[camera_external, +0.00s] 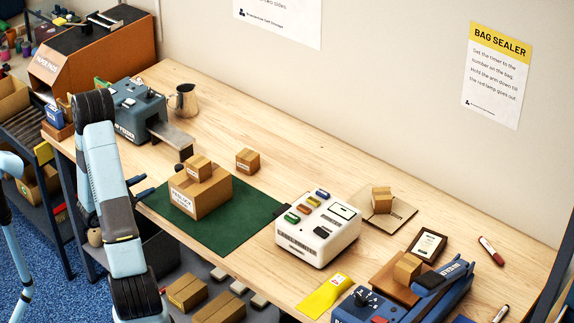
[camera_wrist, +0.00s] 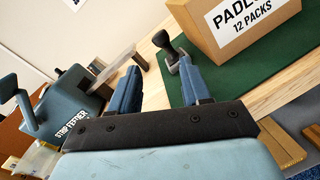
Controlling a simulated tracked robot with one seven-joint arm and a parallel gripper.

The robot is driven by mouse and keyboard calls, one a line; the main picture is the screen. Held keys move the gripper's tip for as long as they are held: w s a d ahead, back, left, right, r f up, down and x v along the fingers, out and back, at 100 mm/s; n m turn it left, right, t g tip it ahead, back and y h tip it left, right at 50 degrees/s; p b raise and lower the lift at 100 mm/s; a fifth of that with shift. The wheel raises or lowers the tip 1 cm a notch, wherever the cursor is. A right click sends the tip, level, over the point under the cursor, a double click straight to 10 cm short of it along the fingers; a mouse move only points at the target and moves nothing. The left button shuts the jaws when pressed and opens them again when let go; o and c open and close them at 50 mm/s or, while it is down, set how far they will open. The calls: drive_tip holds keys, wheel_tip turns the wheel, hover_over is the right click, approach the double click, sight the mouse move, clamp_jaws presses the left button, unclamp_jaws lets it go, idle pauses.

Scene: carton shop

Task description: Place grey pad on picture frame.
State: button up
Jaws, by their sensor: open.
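The picture frame (camera_external: 427,245), dark-edged with a pale centre, lies on the table at the right. I cannot pick out a grey pad for certain. A small dark-knobbed tool (camera_external: 179,167) stands at the green mat's back left edge; in the wrist view its black knob (camera_wrist: 162,40) shows, with the fingers partly over its base. My gripper (camera_external: 142,188) is open at the table's front left edge, far from the frame. In the wrist view the gripper (camera_wrist: 160,65) has its fingers apart, nothing visibly held.
A carton (camera_external: 203,194) with a small box (camera_external: 198,166) on top stands on the green mat (camera_external: 248,228). A teal strip feeder (camera_external: 138,108) and metal jug (camera_external: 186,100) stand behind. A white machine (camera_external: 318,232) and blue sealer (camera_external: 415,300) stand right.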

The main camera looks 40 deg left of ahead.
drive_tip(key=shift+w+r+n+g, duration=1.1)
drive_tip(key=shift+n+g, duration=0.1)
drive_tip(key=w+n, duration=0.1)
drive_tip(key=w, duration=0.1)
drive_tip(key=w+g, duration=0.1)
drive_tip(key=w, duration=0.2)
drive_tip(key=w+d+f+n, duration=0.1)
drive_tip(key=w, duration=0.2)
drive_tip(key=shift+w+d+f+n+g, duration=0.1)
drive_tip(key=shift+w+n+g, duration=0.05)
drive_tip(key=shift+n+g, duration=0.15)
drive_tip(key=shift+x, duration=2.95)
drive_tip(key=shift+d, duration=0.15)
drive_tip(key=shift+c, duration=0.3)
clamp_jaws()
